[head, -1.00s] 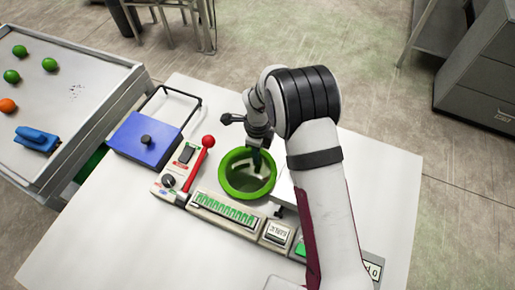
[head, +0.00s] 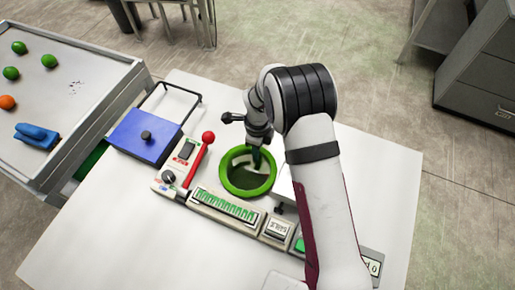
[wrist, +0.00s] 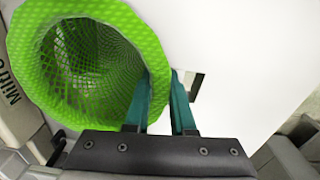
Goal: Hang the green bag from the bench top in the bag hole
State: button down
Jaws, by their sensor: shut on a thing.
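The green bag (head: 228,184) is a net with a thick, bright green round rim. It is at the middle of the white bench top (head: 110,225). In the wrist view the bag (wrist: 122,18) has its mouth facing me, with the mesh narrowing into a dark inside. My gripper (head: 257,157) is shut on the right side of the rim. Its teal fingers (wrist: 163,85) pinch the rim in the wrist view. Light and dark patches show inside the ring in the head view. I cannot clearly make out the bag hole, or whether the bag's lower end is in it.
A control panel (head: 228,208) with a red-knobbed lever (head: 200,152) stands just in front and left of the bag. A blue-lidded box (head: 145,137) is farther left. A dark slot (wrist: 195,85) shows beside the fingers.

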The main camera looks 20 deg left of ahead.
jog(key=shift+f, duration=0.55)
jog(key=c, duration=0.7)
grip_release()
jog(key=shift+r, duration=0.1)
notch_tip(320, 180, up, 9)
jog(key=shift+f, duration=0.1)
dwell(0.7)
